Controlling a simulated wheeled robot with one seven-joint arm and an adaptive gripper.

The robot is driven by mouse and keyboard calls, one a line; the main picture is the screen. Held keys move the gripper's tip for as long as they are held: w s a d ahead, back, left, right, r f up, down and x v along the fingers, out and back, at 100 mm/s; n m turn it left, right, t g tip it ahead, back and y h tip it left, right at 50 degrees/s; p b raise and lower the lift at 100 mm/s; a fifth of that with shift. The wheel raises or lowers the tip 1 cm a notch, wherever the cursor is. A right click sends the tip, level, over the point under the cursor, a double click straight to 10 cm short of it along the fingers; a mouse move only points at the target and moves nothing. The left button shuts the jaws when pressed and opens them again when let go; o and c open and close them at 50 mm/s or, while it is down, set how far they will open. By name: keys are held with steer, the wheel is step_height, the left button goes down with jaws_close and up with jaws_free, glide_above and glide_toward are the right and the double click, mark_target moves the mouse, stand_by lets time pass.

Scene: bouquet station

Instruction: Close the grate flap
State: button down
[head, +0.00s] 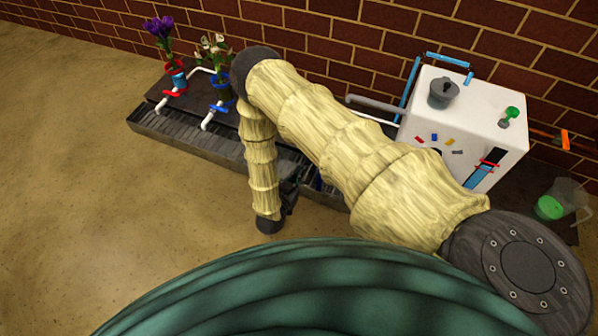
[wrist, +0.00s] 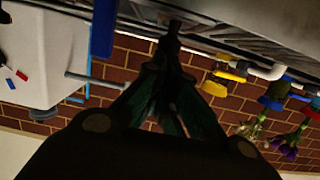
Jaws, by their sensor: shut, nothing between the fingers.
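The slatted grate (head: 205,143) runs along the front of the dark station base in the head view. Its right part is hidden behind my arm. In the wrist view grey slats (wrist: 205,45) cross the top, beside a plain grey panel (wrist: 265,22). I cannot tell which part is the flap or how far it stands open. My gripper (wrist: 172,30) is shut and empty, its tips in front of the slats; whether they touch is unclear. In the head view my gripper (head: 289,192) is dark and partly hidden beside the arm's end, near the grate.
Purple flowers (head: 159,28) and white flowers (head: 214,48) stand behind the grate, with white pipes and red and blue valves. A white box (head: 460,120) with a grey knob stands right. A clear jug (head: 570,196) is at far right. A brick wall (head: 330,40) closes the back.

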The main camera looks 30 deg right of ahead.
steer(key=shift+s+a+f, duration=0.2)
steer(key=shift+f, duration=0.15)
steer(key=shift+s+a+f, duration=0.15)
steer(key=shift+f, duration=0.2)
steer(key=shift+a, duration=0.1)
steer(key=shift+r, duration=0.1)
step_height(320, 180, up, 5)
steer(key=p, duration=0.5)
steer(key=s+a+f+p, duration=0.1)
steer(key=s+a+f, duration=0.3)
steer(key=s+a, duration=0.1)
steer(key=shift+s+a, duration=0.2)
steer(key=shift+a, duration=0.5)
